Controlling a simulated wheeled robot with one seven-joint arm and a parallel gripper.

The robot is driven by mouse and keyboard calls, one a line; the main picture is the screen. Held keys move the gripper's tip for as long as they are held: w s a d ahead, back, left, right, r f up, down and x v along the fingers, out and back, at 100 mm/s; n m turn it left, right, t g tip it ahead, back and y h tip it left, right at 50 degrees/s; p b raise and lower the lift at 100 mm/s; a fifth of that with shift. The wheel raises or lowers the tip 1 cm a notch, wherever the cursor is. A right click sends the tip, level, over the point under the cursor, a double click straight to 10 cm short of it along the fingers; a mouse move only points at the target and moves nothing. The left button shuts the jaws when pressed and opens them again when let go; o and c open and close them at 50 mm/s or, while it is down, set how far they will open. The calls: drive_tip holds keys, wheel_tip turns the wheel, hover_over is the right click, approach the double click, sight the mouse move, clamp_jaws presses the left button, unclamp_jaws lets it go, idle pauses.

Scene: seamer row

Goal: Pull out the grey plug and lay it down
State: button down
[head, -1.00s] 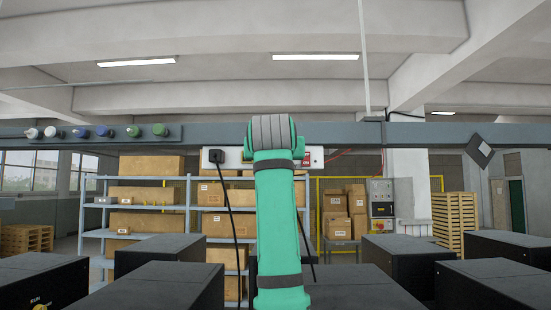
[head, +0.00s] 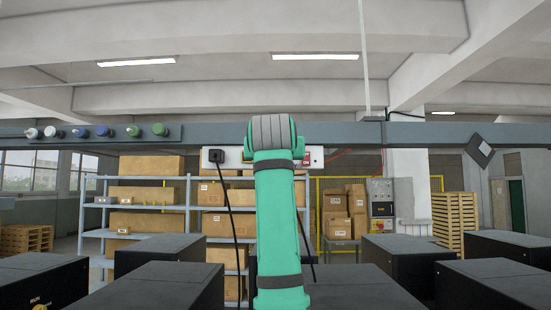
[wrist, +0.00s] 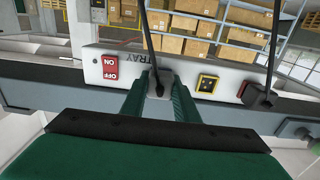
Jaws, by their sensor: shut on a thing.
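The grey plug (wrist: 159,82) shows in the wrist view with a dark cord rising from it. My gripper (wrist: 158,92) has its green fingers shut on either side of the plug. The plug is at the face of the white power strip (wrist: 140,66); I cannot tell whether its pins are still in a socket. In the head view my arm hides the plug and gripper, and only the ends of the strip (head: 205,165) show.
A red ON/OFF switch (wrist: 111,67) is left of the plug. A yellow-framed socket (wrist: 207,83) is to its right, then a black plug (wrist: 258,97) with its own cord. The strip is on a grey rail (head: 350,134). Dark boxes (head: 160,285) stand below.

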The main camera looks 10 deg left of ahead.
drive_tip(key=shift+s, duration=0.15)
drive_tip(key=shift+s+d, duration=0.2)
drive_tip(key=shift+s, duration=0.7)
drive_tip(key=shift+s+d, duration=0.2)
drive_tip(key=shift+s, duration=0.75)
drive_tip(key=shift+s+d, duration=0.2)
drive_tip(key=shift+s, duration=0.7)
